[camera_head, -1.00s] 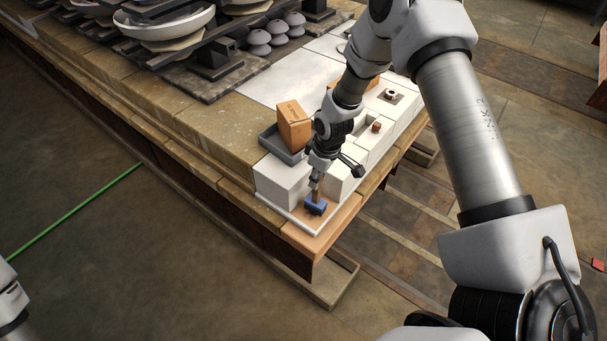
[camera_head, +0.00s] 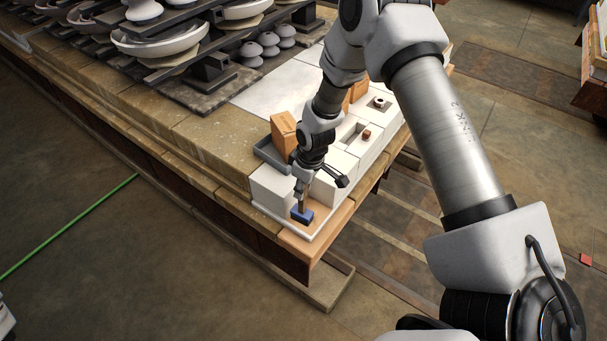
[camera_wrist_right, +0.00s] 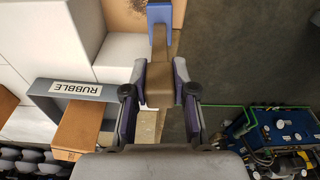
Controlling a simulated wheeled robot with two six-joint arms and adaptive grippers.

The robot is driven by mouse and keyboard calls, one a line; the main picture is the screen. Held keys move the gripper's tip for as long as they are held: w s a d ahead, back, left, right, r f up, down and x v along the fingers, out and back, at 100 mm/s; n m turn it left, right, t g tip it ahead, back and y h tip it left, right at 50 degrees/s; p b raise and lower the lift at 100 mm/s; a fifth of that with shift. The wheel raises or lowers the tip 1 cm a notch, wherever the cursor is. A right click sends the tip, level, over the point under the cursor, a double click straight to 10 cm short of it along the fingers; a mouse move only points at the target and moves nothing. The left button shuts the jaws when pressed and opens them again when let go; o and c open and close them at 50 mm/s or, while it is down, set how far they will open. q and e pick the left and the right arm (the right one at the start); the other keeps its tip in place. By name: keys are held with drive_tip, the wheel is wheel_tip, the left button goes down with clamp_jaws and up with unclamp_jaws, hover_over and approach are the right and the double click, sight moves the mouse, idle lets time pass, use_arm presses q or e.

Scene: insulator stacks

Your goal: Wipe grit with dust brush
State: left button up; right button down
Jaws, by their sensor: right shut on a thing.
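My right gripper (camera_head: 304,192) reaches down at the near corner of the stone bench and is shut on the dust brush. The brush has a blue head (camera_head: 302,215) and a brown handle, which sits between the fingers (camera_wrist_right: 159,78) in the right wrist view. Its blue head also shows there (camera_wrist_right: 160,12), at the top edge. The head is low over the corner surface; I cannot tell whether it touches. Dark specks of grit (camera_wrist_right: 138,5) show on a tan surface beside the head in the wrist view. My left gripper is out of view.
White blocks (camera_head: 272,184) stand close to the brush. Insulator stacks (camera_head: 160,45) fill the back left of the bench. The floor (camera_head: 120,270) in front is open.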

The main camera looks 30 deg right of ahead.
wheel_tip(320, 180, up, 2)
drive_tip(key=shift+a+r+p, duration=0.1)
drive_tip(key=shift+a+p, duration=0.05)
drive_tip(key=shift+p, duration=0.4)
drive_tip(key=shift+d+r+p, duration=0.2)
drive_tip(key=shift+r+p, duration=0.2)
drive_tip(key=shift+r, duration=0.05)
drive_tip(key=shift+a, duration=0.1)
